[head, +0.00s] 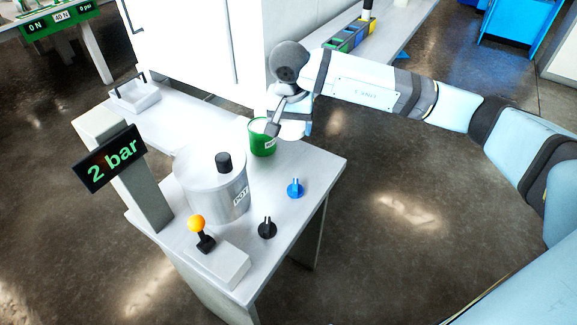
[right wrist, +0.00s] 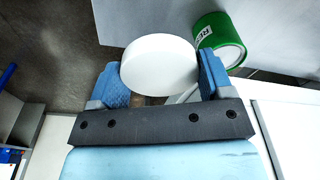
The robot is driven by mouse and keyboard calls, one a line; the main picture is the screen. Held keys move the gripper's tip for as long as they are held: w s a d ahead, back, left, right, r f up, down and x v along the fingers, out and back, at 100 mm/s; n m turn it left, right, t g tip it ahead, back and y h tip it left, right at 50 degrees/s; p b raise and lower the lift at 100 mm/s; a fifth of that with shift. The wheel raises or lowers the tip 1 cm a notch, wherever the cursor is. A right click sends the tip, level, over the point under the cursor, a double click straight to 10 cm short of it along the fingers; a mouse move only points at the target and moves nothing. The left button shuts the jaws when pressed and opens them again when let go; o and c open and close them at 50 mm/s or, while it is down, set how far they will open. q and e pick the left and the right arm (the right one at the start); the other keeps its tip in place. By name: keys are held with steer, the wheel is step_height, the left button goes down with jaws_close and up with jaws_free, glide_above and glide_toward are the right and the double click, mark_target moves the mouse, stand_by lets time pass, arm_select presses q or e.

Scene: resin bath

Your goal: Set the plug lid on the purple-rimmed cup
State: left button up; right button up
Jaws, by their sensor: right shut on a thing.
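My right gripper (head: 290,118) is over the far right part of the bench, next to the green can (head: 262,138). In the right wrist view, the blue fingers of this gripper (right wrist: 163,78) are shut on a white round piece (right wrist: 160,64) with a smooth flat face and a short side wall. I cannot tell from its shape whether it is the plug lid. No purple rim shows in either view, so I cannot place the purple-rimmed cup. My left gripper is not in view.
A metal pot (head: 213,190) with a black-knobbed lid stands mid-bench. Beside it are a "2 bar" display (head: 110,159), an orange-ball lever (head: 197,224), a black knob (head: 267,228) and a blue knob (head: 295,188). A pale tray (head: 134,97) sits at the back left. The bench's right corner is clear.

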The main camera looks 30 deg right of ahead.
mark_target(291, 172)
step_height(291, 172, down, 14)
steer(key=shift+r+b, duration=0.15)
steer(key=shift+b, duration=0.65)
steer(key=o, duration=1)
steer(key=shift+c, duration=0.2)
